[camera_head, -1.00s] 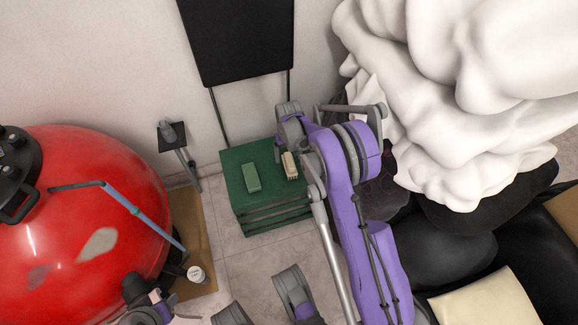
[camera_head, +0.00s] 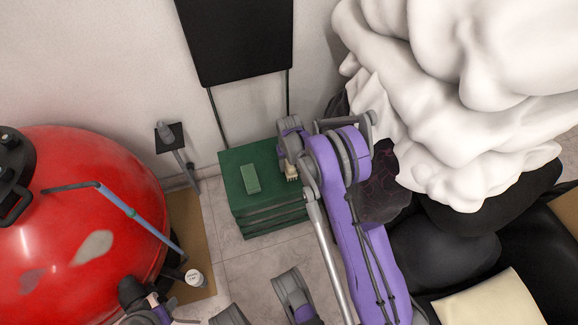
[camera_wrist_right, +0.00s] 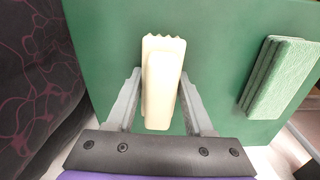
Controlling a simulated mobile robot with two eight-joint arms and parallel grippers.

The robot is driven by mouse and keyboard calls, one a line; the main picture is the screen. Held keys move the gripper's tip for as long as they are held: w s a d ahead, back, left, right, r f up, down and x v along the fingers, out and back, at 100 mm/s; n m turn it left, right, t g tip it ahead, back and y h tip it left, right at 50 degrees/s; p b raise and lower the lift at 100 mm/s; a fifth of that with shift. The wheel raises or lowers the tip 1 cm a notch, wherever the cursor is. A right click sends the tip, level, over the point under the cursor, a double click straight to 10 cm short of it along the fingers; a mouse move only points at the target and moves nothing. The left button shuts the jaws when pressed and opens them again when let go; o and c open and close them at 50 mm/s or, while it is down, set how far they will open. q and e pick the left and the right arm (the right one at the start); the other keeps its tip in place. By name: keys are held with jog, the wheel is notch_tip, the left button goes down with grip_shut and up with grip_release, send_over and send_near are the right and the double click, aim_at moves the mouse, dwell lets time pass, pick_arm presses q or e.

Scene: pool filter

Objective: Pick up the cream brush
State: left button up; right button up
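The cream brush (camera_wrist_right: 161,88) lies on the green crate top (camera_wrist_right: 215,30). In the head view only a small part of the brush (camera_head: 291,172) shows beside my right wrist. My right gripper (camera_wrist_right: 160,74) is open over it, one finger on each side of the brush, with narrow gaps visible between the fingers and its sides. The wrist view does not clearly show how deep the fingertips reach. Part of my left arm shows at the bottom left of the head view; whether its gripper is open or shut is unclear.
A green block (camera_head: 250,178) lies on the same top, left of the brush; it also shows in the wrist view (camera_wrist_right: 280,78). A dark patterned bag (camera_wrist_right: 38,85) stands close beside the crate. A big red tank (camera_head: 85,230) is at left, white billowy cloth (camera_head: 460,100) at right.

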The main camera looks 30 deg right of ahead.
grip_shut()
notch_tip(320, 180, up, 10)
jog(key=p, duration=0.3)
